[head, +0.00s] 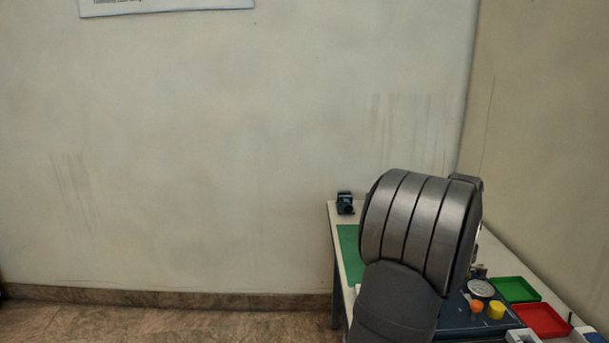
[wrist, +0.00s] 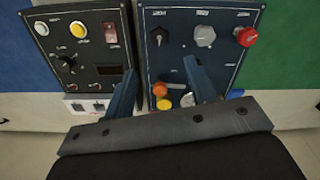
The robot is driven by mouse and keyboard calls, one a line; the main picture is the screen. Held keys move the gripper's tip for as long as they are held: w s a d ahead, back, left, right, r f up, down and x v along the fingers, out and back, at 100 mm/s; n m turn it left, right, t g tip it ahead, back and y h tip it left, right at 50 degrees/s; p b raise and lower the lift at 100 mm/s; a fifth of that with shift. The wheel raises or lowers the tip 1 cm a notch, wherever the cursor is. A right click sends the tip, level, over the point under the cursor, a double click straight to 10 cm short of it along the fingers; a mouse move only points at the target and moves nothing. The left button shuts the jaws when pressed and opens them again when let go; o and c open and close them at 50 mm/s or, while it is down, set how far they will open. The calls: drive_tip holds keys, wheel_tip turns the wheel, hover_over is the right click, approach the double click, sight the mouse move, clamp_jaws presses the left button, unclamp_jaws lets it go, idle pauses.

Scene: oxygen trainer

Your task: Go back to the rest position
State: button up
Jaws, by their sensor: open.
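The left finger overlaps the gap between the panels; the right finger overlaps the blue panel. I cannot tell the distance to either panel. In the head view, my arm stands in front of the table and hides the gripper.
The table (head: 351,265) stands at the right against the wall. Behind my arm are a green tray (head: 514,289), a red tray (head: 541,320), an orange knob (head: 476,305) and a yellow knob (head: 496,309). A small dark device (head: 345,203) sits at the far corner. The floor at left is clear.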

wheel_tip(320, 180, down, 11)
drive_tip(key=shift+r, duration=0.1)
idle(0.3)
wheel_tip(320, 180, up, 17)
wheel_tip(320, 180, down, 17)
drive_tip(key=shift+f, duration=0.1)
drive_tip(key=n, duration=0.9)
drive_tip(key=shift+w+a, duration=0.1)
drive_tip(key=n, duration=0.4)
drive_tip(key=shift+a+n, duration=0.1)
drive_tip(key=shift+n, duration=0.3)
drive_tip(key=n, duration=0.4)
idle(0.3)
